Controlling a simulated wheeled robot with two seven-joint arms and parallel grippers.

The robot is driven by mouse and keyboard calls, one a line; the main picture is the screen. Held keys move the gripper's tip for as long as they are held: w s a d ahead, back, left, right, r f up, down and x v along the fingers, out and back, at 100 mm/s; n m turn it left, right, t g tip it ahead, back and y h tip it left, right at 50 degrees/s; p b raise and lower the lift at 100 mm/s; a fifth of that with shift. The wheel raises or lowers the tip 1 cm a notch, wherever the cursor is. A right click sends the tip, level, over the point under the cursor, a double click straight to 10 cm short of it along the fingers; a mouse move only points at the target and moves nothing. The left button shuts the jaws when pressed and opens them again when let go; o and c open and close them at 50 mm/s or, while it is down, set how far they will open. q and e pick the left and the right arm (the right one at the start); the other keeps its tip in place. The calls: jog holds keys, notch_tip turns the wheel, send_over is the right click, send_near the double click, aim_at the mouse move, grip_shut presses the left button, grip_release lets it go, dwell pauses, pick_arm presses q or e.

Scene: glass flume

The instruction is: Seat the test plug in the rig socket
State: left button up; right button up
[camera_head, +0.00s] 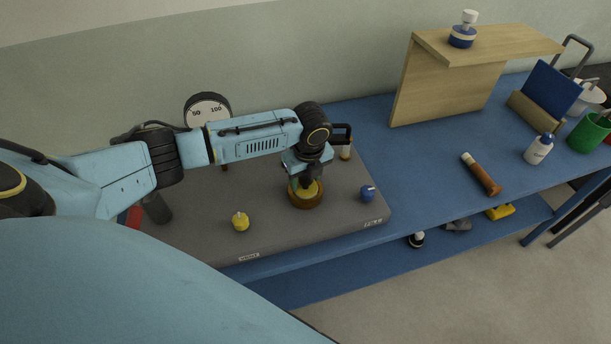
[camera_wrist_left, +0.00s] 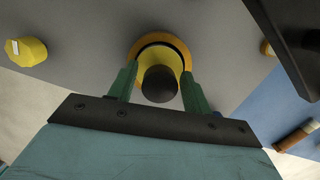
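The yellow test plug (camera_head: 314,190) has a black knob and stands in or on a round orange-brown ring, which looks like the rig socket (camera_head: 306,204). How deep the plug sits I cannot tell. In the left wrist view the plug (camera_wrist_left: 160,53) shows inside the ring (camera_wrist_left: 136,45), its black knob pointing at the camera. My left gripper (camera_head: 303,183) is directly above it. Its green fingers (camera_wrist_left: 160,84) stand apart on either side of the knob, with narrow gaps showing. My right gripper is out of view.
The grey rig board (camera_head: 290,236) also carries a yellow knob (camera_head: 240,222), a blue knob (camera_head: 367,194) and a dial gauge (camera_head: 208,108). The blue bench (camera_head: 415,165) is clear between.

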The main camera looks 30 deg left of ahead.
pick_arm(q)
jog(key=shift+o, duration=0.5)
jog(key=shift+r, duration=0.35)
notch_tip(320, 180, up, 12)
jog(key=d, duration=0.1)
jog(key=shift+s+d+f+p, duration=0.15)
jog(key=shift+s+f+p, duration=0.05)
jog(key=shift+s+p, duration=0.15)
